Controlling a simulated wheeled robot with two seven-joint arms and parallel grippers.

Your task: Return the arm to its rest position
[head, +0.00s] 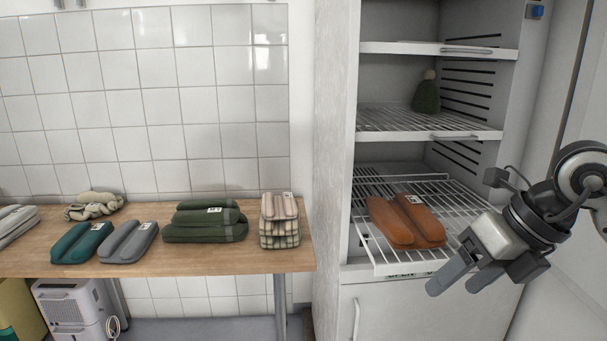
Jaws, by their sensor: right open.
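My right gripper (459,279) is at the right, in front of the open cabinet. It is open, with nothing seen between its fingers. Its fingers point down and to the left, beside the front edge of a pulled-out wire shelf (380,255). A folded orange-brown textile (406,222) lies on that shelf, to the left of the gripper and apart from it. My right arm (569,200) comes in from the right edge. My left gripper is not in view.
A wooden table (180,262) at the left holds folded green (205,222), grey (129,241), teal (82,242) and checked (279,222) textiles. A green knitted item (426,95) stands on the cabinet's upper wire shelf (400,119). A white appliance (75,306) stands under the table.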

